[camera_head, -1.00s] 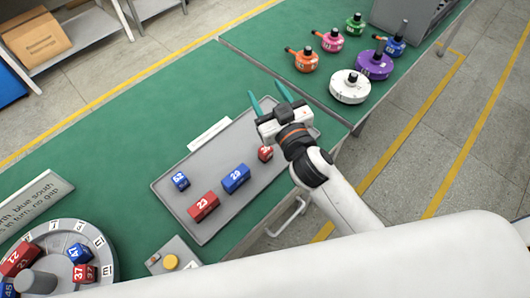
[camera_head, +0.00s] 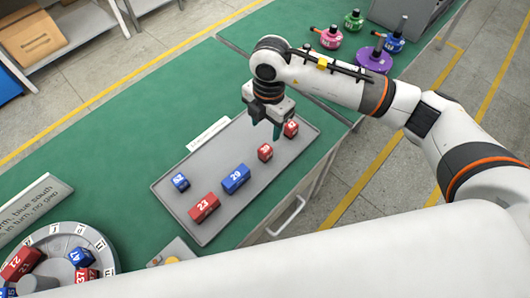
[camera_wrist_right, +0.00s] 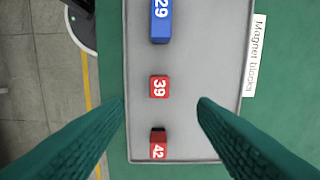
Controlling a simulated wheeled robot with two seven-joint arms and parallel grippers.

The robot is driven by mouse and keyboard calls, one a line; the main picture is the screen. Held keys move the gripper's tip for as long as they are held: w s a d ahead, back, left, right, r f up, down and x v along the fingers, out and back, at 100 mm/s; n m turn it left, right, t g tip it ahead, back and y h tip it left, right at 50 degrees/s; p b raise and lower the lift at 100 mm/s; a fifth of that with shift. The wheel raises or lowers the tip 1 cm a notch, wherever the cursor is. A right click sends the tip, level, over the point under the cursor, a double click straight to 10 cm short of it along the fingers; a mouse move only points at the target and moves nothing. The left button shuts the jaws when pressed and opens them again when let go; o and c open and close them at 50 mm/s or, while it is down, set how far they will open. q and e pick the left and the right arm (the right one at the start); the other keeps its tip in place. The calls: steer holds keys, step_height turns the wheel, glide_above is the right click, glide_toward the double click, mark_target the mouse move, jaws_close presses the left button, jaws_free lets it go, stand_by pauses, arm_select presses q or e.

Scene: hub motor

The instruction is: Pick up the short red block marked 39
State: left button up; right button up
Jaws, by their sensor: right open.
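The short red block marked 39 (camera_wrist_right: 159,87) sits on the grey tray, between the blue block 29 and the red block 42 in the right wrist view. In the head view the red block 39 (camera_head: 265,152) lies just below my right gripper (camera_head: 276,131). My right gripper is open and empty, its fingers pointing down above the tray. In the wrist view its two green fingers (camera_wrist_right: 160,108) spread to either side of the blocks, touching neither. My left gripper is not in view.
The grey tray (camera_head: 215,225) also holds red blocks 42 (camera_head: 291,129) and 23 (camera_head: 203,207), and blue blocks 29 (camera_head: 236,179) and 52 (camera_head: 180,182). A round fixture (camera_head: 105,262) with blocks stands lower left.

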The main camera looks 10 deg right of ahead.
mark_target(265, 149)
steer(key=f, duration=0.2)
steer(key=f+p, duration=0.1)
steer(key=f, duration=0.3)
steer(key=shift+w+d+f+p, duration=0.15)
steer(key=shift+d+f+p, duration=0.05)
steer(key=shift+d+p, duration=0.2)
steer(key=shift+a+f+p, duration=0.2)
steer(key=shift+f+p, duration=0.1)
steer(key=shift+f, duration=0.2)
steer(key=f, duration=0.2)
steer(key=f+p, duration=0.1)
steer(key=shift+a+f, duration=0.3)
steer(key=shift+f, duration=0.45)
steer(key=shift+c, duration=0.4)
steer(key=c, duration=1.1)
